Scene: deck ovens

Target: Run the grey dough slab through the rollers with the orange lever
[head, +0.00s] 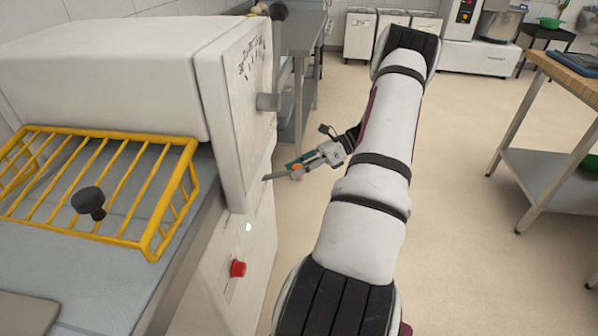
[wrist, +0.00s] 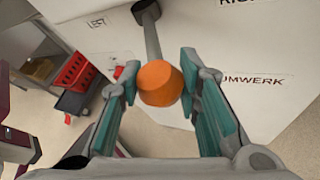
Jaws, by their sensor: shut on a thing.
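The orange lever's round knob (wrist: 160,83) sits between the teal fingers of my gripper (wrist: 162,90) in the wrist view. My gripper is shut on the knob. Its grey rod (wrist: 152,38) runs from the knob to a dark hub on the white machine side, with "LEFT" and a partly cut-off "RIGHT" label near it. In the head view my gripper (head: 296,170) is beside the machine's right side, with a bit of orange showing. A flat grey slab (head: 24,313) lies on the belt (head: 95,285) at the lower left, cut off by the frame. The rollers are hidden.
A yellow wire guard (head: 120,185) stands over the belt, with a black knob (head: 88,202) at it. A red button (head: 238,268) and a small green light are on the machine's front. A wood-topped table (head: 570,70) stands at right. The floor between is clear.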

